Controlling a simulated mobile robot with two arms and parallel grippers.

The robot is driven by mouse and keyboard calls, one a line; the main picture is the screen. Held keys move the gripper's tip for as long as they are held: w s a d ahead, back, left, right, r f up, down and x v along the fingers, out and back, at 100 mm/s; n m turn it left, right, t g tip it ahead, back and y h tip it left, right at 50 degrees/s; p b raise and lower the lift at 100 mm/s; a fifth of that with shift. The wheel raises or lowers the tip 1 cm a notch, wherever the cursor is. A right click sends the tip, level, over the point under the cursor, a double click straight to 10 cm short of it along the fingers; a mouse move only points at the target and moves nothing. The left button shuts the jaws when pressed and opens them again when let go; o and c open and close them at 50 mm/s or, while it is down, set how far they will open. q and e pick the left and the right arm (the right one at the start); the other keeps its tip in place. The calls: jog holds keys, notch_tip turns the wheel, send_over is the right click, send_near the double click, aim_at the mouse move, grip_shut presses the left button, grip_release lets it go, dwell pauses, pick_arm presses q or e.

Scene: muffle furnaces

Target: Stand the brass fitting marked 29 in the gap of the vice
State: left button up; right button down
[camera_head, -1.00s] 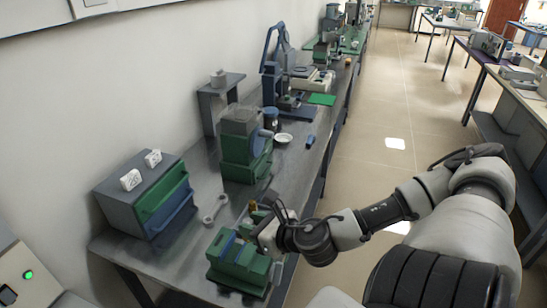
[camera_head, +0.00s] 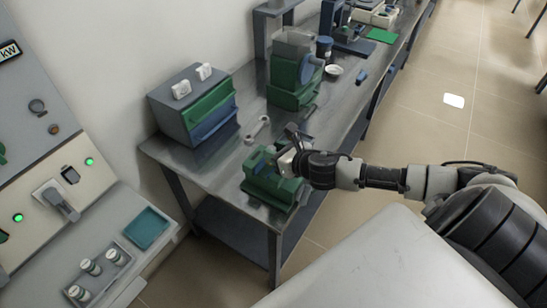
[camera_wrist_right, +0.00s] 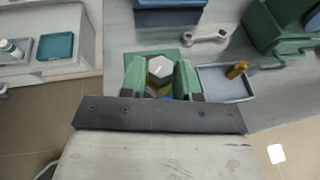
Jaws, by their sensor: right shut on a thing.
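My right gripper (camera_head: 287,158) is over the vice, shut on a fitting. Another brass fitting (camera_wrist_right: 237,69) stands in a grey tray (camera_wrist_right: 215,87) beside the vice. My left gripper is not in view.
A wrench (camera_head: 257,129) lies behind the vice. A grey cabinet with green and blue drawers (camera_head: 208,107) stands left, a green machine (camera_head: 291,82) farther back. A furnace panel (camera_head: 60,170) with a teal tray (camera_head: 146,228) is at left.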

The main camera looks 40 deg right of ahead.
jog(key=shift+w+f, duration=0.4)
jog(key=shift+w, duration=0.25)
jog(key=shift+f, duration=2)
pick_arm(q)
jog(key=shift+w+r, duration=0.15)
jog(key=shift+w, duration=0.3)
